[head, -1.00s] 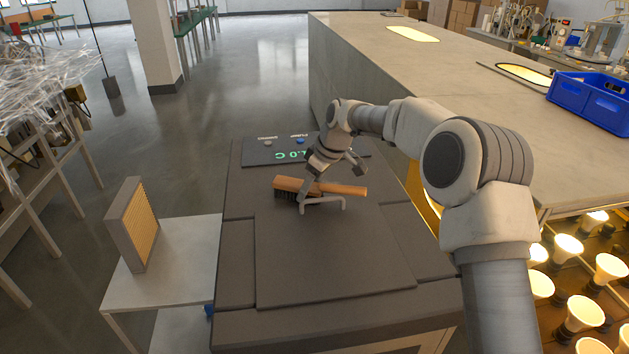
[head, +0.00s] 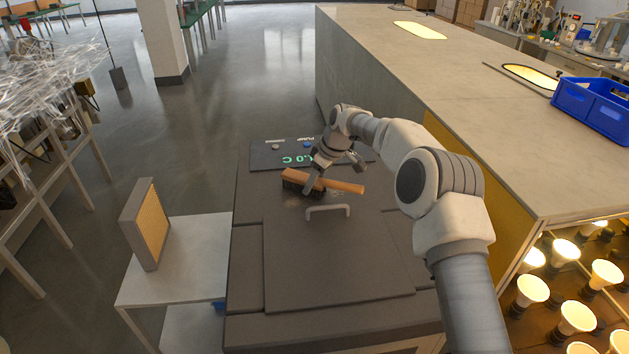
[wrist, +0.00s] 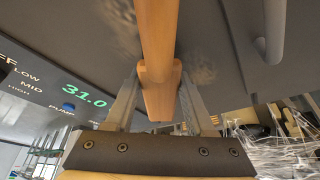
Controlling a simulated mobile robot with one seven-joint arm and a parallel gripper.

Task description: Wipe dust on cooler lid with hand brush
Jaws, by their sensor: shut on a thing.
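The cooler lid (head: 330,262) is a dark grey panel with a light grey handle (head: 328,211) near its far edge. The hand brush (head: 340,186) has an orange-brown wooden handle and dark bristles pointing down. My gripper (head: 316,180) is shut on the brush, just beyond the lid handle; whether the bristles touch the surface is unclear. In the wrist view the wooden brush handle (wrist: 158,40) runs between my two fingers. A pale, smudgy dust patch (wrist: 200,72) shows on the grey surface beside it.
A framed filter (head: 148,225) stands on a white side table (head: 190,262) at left. A long counter (head: 450,95) with a blue crate (head: 592,105) is at right, above lit bulbs (head: 575,315).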

